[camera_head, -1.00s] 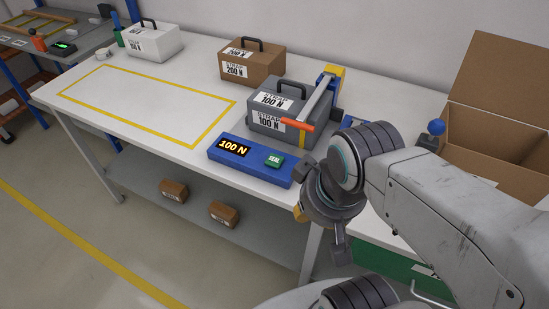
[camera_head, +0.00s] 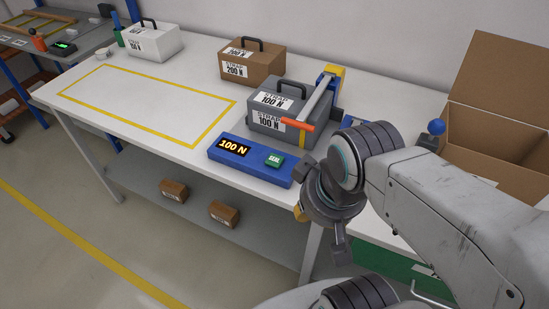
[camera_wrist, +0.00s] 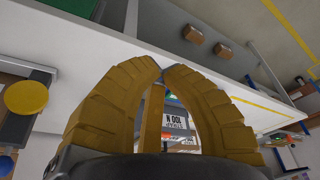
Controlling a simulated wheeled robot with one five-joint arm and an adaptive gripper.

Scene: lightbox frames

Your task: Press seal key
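The green seal key (camera_head: 274,160) is on the right part of the blue panel (camera_head: 225,171) at the table's front edge. The panel's display (camera_head: 233,147) reads 100 N. A grey box (camera_head: 262,124) labelled STRAP 100 N stands just behind the panel, under a strapping arm with an orange handle (camera_head: 297,125). In the head view my gripper is right of the panel, apart from the key, mostly hidden by my wrist. In the wrist view the yellow fingers of my gripper (camera_wrist: 163,69) curve together at the tips with nothing visibly held. The grey box's label (camera_wrist: 174,121) shows between them.
A brown 200 N box (camera_head: 252,67) and a white box (camera_head: 153,45) stand at the back. A yellow-outlined area (camera_head: 150,100) is empty. An open carton (camera_head: 495,150) and a blue knob (camera_head: 437,127) are at the right. Small brown boxes (camera_head: 223,213) lie on the lower shelf.

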